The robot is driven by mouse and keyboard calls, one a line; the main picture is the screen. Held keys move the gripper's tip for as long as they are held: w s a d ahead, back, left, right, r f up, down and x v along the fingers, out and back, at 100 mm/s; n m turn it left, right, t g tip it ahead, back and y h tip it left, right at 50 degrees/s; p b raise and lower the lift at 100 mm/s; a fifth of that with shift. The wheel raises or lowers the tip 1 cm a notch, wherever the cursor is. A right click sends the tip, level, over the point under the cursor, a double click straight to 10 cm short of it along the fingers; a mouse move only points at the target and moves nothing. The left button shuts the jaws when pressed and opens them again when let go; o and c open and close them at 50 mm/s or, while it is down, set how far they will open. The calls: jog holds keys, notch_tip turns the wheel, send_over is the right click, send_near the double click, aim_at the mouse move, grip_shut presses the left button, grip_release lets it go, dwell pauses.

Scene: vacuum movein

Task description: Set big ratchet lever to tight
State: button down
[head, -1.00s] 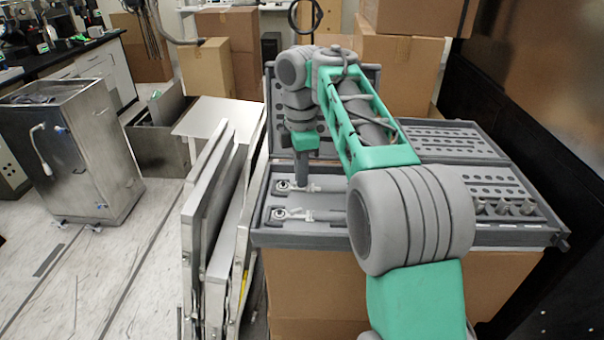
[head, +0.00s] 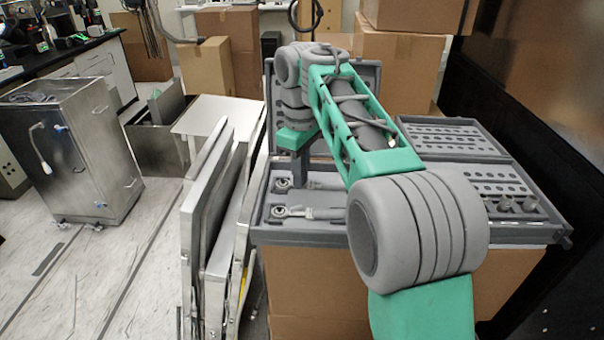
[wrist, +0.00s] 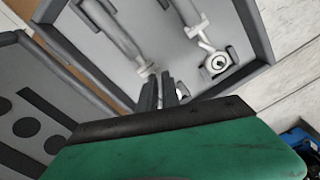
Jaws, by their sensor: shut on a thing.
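Two metal ratchets lie in the grey tool case tray. The near ratchet (head: 279,212) shows its round head and small lever, and it also shows in the wrist view (wrist: 215,62). The far ratchet (head: 282,185) lies behind it; its handle (wrist: 112,32) shows in the wrist view, with its head mostly behind my fingers. My gripper (head: 299,176) points down at the far ratchet's head end. Its dark fingers (wrist: 165,92) are close together, shut on what appears to be that ratchet's lever. The exact contact and the lever's setting are hidden.
The open case (head: 330,240) stands on a cardboard box (head: 330,285). Its raised lid (wrist: 35,110) is close to my gripper. Several sockets (head: 515,205) stand at the right. Metal panels (head: 215,210) lean at the left, and boxes stand behind.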

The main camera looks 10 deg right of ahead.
jog(key=shift+m, duration=0.3)
jog(key=c, duration=1.6)
grip_release()
jog(key=shift+o, duration=0.2)
notch_tip(320, 180, up, 8)
jog(key=p, duration=0.7)
jog(key=shift+f, duration=0.1)
